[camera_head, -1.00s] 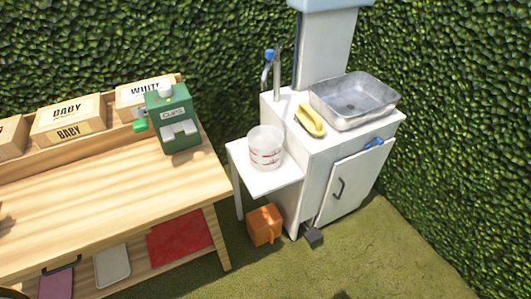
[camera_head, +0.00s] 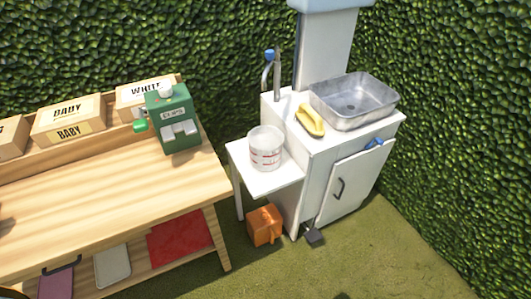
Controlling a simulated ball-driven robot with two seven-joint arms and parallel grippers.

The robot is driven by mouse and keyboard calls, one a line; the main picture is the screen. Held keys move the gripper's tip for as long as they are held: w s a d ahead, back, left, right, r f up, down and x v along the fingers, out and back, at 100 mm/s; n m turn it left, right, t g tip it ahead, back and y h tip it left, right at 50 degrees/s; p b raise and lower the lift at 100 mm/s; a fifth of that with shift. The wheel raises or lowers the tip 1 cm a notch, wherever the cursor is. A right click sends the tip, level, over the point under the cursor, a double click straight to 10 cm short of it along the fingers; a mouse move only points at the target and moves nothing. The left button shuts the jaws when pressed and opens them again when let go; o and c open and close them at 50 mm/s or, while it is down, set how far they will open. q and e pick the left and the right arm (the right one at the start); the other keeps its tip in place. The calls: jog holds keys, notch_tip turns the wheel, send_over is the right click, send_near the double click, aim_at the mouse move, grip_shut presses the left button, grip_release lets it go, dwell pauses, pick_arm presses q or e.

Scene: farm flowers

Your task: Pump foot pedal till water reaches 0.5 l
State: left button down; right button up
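A dark foot pedal (camera_head: 314,236) sticks out at the base of the white sink cabinet (camera_head: 318,192), just above the grass. A clear measuring cup with red markings (camera_head: 266,148) stands upright on the white side shelf (camera_head: 270,184). Its water level cannot be made out. A metal faucet with a blue top (camera_head: 270,72) rises at the cabinet's back left, behind the cup. Neither of my grippers shows clearly. A small dark shape at the left edge is too cut off to identify.
A wooden table (camera_head: 110,195) fills the left, with labelled boxes (camera_head: 68,119) and a green cups dispenser (camera_head: 172,118). A metal basin (camera_head: 354,100) and yellow brush (camera_head: 310,121) sit on the cabinet. An orange box (camera_head: 265,226) stands near the pedal. Open grass lies in front; hedges close the back.

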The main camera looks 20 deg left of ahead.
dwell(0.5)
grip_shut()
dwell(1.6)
